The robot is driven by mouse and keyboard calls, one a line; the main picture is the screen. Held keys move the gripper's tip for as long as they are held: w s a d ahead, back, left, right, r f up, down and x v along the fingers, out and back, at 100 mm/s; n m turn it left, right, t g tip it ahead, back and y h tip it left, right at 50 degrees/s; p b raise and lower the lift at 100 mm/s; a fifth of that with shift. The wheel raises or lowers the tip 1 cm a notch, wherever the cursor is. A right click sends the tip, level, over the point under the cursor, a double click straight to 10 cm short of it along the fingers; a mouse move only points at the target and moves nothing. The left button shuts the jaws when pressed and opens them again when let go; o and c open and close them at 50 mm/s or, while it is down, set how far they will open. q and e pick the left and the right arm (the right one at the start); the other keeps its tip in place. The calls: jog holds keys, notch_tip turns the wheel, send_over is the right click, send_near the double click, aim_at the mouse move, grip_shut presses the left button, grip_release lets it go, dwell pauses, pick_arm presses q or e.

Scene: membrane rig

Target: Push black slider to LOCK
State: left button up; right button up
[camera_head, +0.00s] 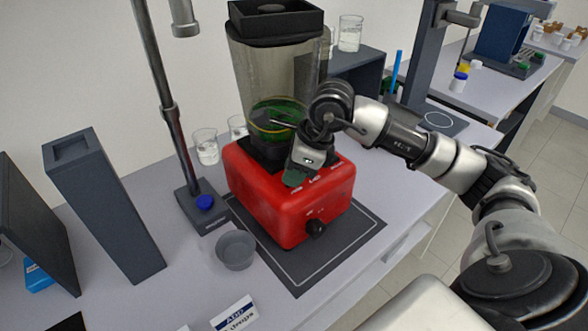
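A red blender-like base (290,215) stands on a dark mat and carries a clear jar (262,75) with a black top and green contents. A black knob (316,228) sticks out of the front of the base. Small white lettering shows on its upper front edge, too small to read. My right gripper (297,177) points down over the top of the base, just in front of the jar, at a dark green patch. Its fingertips are too small and dark to tell open from shut. I cannot make out the black slider for certain; the gripper may hide it. My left gripper is not in view.
A stand with a tall pole and a blue knob (204,202) is left of the base. A grey cup (235,249) sits at the mat's left edge. Glass beakers (206,147) stand behind. A tall grey block (104,205) is further left. The mat's front right (345,240) is clear.

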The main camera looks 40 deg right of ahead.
grip_shut()
jog(key=shift+w+d+f+b, duration=0.15)
jog(key=shift+d+b, duration=0.95)
jog(key=shift+d, duration=1.1)
jog(key=shift+a+r, duration=0.1)
jog(key=shift+r, duration=0.15)
jog(key=shift+o, duration=2.4)
grip_release()
jog(key=o, duration=0.3)
jog(key=shift+d+f, duration=0.1)
jog(key=shift+d, duration=0.1)
jog(key=shift+a, duration=0.1)
